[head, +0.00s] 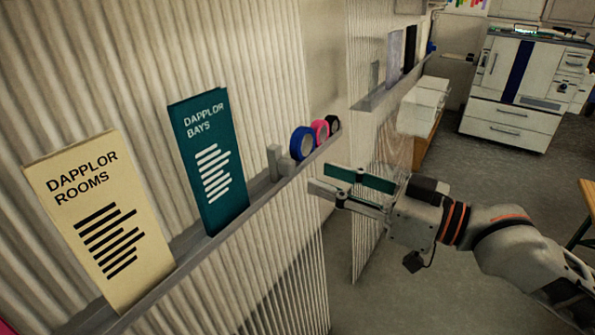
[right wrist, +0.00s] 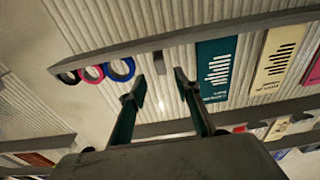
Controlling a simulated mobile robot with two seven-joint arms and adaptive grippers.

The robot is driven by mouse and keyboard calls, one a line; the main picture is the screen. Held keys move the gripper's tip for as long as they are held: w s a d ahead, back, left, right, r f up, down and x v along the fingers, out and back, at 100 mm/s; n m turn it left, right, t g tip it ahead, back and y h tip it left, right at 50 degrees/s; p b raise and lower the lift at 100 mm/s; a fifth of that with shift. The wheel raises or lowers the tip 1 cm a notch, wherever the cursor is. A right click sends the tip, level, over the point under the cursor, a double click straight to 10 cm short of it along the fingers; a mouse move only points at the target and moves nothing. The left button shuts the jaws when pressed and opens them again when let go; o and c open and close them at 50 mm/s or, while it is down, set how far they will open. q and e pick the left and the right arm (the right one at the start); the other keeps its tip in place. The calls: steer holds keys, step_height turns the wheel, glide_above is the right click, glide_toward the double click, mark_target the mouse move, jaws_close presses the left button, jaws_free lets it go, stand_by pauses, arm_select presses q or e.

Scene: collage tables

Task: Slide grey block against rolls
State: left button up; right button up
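The grey block (head: 275,162) stands upright on the narrow wall ledge, between the teal card and the rolls, with a small gap to the blue roll. The rolls stand on edge in a row: blue (head: 302,143), pink (head: 320,132) and black (head: 334,124). In the right wrist view the block (right wrist: 159,63) shows beyond the fingertips, with the blue roll (right wrist: 121,68) to its left. My right gripper (head: 321,179) is open and empty, in front of the ledge near the block and the blue roll, apparently touching neither. My left gripper is out of view.
The ledge (head: 262,193) also holds a teal card (head: 209,160) and a cream card (head: 100,220) left of the block. A second ledge (head: 384,92) with panels is farther back. A white printer (head: 512,90) stands at the back right. Open floor lies below my right arm.

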mark_target(294, 168)
steer(key=x, duration=0.5)
steer(key=shift+w+a+f+b, duration=0.1)
steer(key=shift+w+a+b, duration=0.1)
steer(key=shift+a+b, duration=0.15)
steer(key=shift+w+a, duration=0.35)
steer(key=shift+a, duration=0.1)
jaws_close()
